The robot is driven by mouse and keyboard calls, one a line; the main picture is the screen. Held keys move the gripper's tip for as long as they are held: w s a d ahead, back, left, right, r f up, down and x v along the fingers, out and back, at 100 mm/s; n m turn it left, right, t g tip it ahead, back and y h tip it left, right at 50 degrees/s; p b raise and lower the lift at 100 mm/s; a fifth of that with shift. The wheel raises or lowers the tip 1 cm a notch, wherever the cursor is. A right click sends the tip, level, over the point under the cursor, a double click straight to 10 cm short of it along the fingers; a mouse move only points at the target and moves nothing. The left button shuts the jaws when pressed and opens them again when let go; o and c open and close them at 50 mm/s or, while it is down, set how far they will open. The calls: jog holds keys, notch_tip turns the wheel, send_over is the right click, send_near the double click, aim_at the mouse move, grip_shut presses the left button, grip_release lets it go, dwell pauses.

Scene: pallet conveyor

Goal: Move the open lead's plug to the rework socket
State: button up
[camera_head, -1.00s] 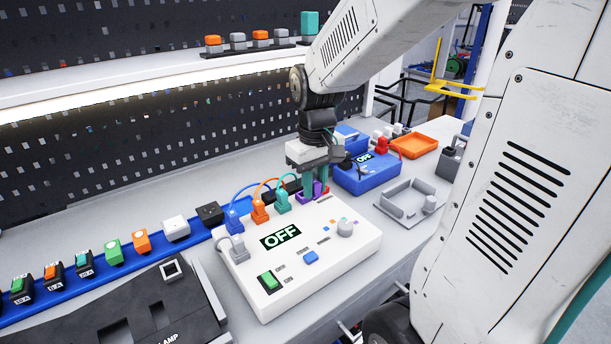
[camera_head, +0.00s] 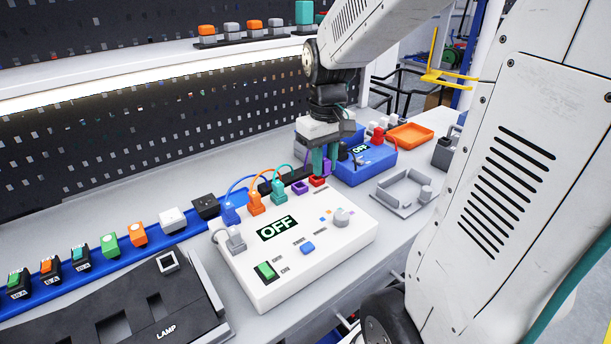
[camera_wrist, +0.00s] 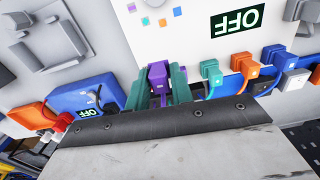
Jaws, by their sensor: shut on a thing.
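My gripper (camera_head: 322,168) has teal fingers and is shut on a purple plug (camera_wrist: 158,76), which shows between the fingertips in the wrist view. In the head view the plug is mostly hidden by the fingers. They hold it above the back right corner of the white box (camera_head: 335,240), whose display reads OFF. A purple-edged socket (camera_head: 300,187) is empty there, and a red part (camera_head: 318,181) sits beside it, below the fingertips. The blue box (camera_head: 372,172), display also OFF, stands just behind and right. I cannot tell which socket is the rework one.
Blue (camera_head: 232,208), orange (camera_head: 255,203) and teal (camera_head: 277,195) plugs with leads stand along the white box's back edge. A grey fixture (camera_head: 405,195) and an orange tray (camera_head: 411,136) lie to the right. A blue rail (camera_head: 100,258) holds several coloured blocks at left.

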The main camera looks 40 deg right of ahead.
jog(key=w+d+r, duration=0.3)
jog(key=w, duration=0.3)
jog(key=shift+n, duration=0.3)
jog(key=shift+f, duration=3.4)
jog(key=shift+f, duration=1.15)
jog(key=o, duration=1)
jog(key=shift+o, duration=0.2)
jog(key=shift+r, duration=0.1)
